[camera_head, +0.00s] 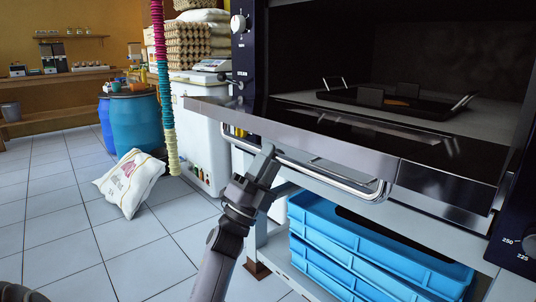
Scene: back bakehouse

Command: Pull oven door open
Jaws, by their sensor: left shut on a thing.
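The oven door (330,147) is folded down and out to about level, with its metal edge facing me. The oven's dark inside shows above it. The long chrome door handle (345,181) runs below the door's edge. My left gripper (268,152) is shut on the handle near its left end, its arm rising from the bottom of the view. The fingertips are partly hidden against the handle. My right gripper is out of view.
Inside the oven is a dark tray (436,108) with metal handles. Blue crates (360,252) are stacked below the door. A white sack (130,183) and a blue barrel (136,124) stand at left. The tiled floor (60,225) there is mostly clear.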

